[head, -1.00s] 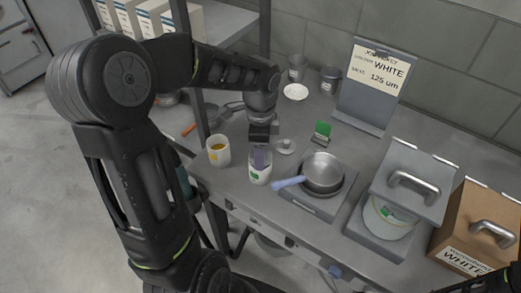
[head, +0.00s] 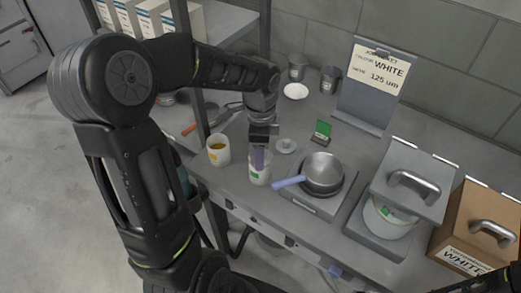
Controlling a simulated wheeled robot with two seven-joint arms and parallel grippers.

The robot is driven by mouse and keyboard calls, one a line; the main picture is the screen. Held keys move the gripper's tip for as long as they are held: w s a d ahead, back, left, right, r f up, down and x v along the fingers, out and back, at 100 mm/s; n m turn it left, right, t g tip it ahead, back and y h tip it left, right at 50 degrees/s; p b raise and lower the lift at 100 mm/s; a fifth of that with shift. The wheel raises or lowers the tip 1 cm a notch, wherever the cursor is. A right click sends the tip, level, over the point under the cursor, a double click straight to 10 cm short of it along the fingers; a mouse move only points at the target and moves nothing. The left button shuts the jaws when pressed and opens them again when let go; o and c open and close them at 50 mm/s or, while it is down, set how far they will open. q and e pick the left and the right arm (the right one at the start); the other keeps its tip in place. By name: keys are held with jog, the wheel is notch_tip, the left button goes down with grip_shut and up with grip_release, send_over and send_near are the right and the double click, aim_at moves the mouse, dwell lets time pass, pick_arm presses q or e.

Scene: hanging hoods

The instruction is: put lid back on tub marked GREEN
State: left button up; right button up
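The tub with a green label (head: 258,178) stands upright near the bench's front edge. A small grey round lid with a knob (head: 286,146) lies flat on the bench, right of and behind that tub, apart from it. My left gripper (head: 261,145) is above the green-labelled tub. It appears shut on a lavender strip-like piece (head: 259,158), whose lower end reaches into the tub's mouth; the contents there are hidden. My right arm shows only as dark parts at the lower right corner, and its fingertips cannot be made out.
A yellow-labelled tub (head: 217,158) stands close on the left. A pan (head: 323,172) with a lavender handle sits on a grey plate to the right. A hood (head: 410,185) hangs over a white bucket (head: 387,222), beside a brown hood (head: 465,225). A small green card (head: 322,127) stands behind.

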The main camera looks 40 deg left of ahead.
dwell(0.7)
pick_arm(q)
jog(key=o, duration=1.7)
jog(key=shift+o, duration=0.2)
jog(key=shift+r+p, duration=2.85)
jog(key=shift+r, duration=0.65)
jog(key=shift+c, duration=0.3)
grip_shut()
jog(key=shift+f, duration=0.25)
